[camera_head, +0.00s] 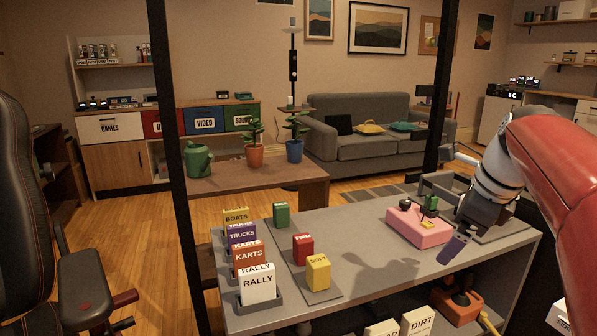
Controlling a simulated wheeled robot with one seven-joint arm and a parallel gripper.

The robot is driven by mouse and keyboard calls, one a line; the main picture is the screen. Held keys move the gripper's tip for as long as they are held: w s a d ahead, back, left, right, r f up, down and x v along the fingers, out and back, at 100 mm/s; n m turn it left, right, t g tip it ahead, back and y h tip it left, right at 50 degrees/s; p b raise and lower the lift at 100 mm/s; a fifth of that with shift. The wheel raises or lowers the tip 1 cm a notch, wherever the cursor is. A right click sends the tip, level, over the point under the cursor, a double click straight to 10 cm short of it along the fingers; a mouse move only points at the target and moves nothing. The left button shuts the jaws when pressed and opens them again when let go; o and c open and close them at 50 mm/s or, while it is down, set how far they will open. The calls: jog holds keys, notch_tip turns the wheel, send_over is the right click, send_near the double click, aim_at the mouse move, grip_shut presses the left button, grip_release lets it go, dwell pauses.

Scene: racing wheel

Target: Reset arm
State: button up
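My red and white arm comes in from the right edge. Its dark grey end hangs over the right part of the grey table (365,232). I cannot tell whether the gripper touches the box or the table. Nothing is visibly held.
A rack of labelled cards (257,285) stands at the table's left. Green (281,215), red (303,249) and yellow (318,272) blocks stand beside it. Two dark posts (172,150) rise around the table. The table's middle front is clear. A black chair (85,290) is at left.

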jog(key=s+a+f+n, duration=0.6)
jog(key=s+n, duration=0.3)
jog(key=n, duration=0.3)
jog(key=s+a+f+n+t+h, duration=0.1)
jog(key=s+a+f+n, duration=0.5)
jog(key=s+f+n, duration=0.3)
jog(key=n, duration=0.4)
jog(key=shift+a, duration=0.25)
jog(key=shift+s, duration=0.1)
